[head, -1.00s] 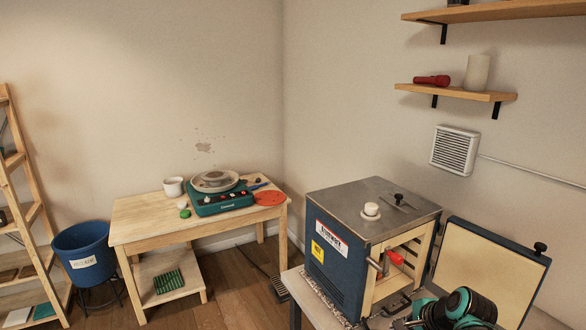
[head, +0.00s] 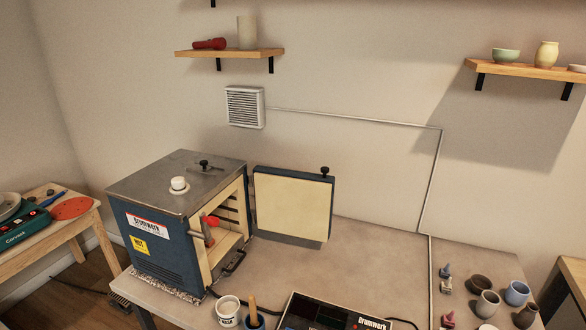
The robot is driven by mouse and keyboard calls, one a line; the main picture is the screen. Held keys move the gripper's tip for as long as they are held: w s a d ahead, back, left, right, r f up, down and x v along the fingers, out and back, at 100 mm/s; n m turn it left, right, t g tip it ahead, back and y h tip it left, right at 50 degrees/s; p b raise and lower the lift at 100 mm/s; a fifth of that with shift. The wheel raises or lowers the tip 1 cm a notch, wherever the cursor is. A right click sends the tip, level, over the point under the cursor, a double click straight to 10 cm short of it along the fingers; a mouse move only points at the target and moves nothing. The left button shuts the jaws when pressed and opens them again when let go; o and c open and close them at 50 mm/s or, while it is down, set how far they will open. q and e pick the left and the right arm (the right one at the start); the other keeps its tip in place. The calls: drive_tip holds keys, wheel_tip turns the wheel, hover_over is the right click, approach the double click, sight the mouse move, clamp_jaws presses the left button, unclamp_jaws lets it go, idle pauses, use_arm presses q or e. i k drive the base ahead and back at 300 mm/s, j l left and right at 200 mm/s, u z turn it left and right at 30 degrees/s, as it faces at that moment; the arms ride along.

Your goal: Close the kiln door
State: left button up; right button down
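The kiln (head: 165,238) is a blue box with a grey metal top, standing on the left part of a grey table in the head view. Its front opening faces right and shows a pale inside with shelf slots. The kiln door (head: 292,205) is swung wide open to the right of the opening. Its pale inner face is toward me, with a blue edge and a black knob on top. A latch with a red handle (head: 210,221) sits at the near edge of the opening. Neither gripper is in view.
A control box (head: 325,313), a white tub (head: 228,310) and a cup with a wooden handle stand at the table's front. Several small pots (head: 487,303) stand at the right. The grey tabletop (head: 350,265) before the door is clear. Shelves (head: 230,54) hang above.

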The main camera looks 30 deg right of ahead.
sight(298, 203)
drive_tip(key=z, duration=1.1)
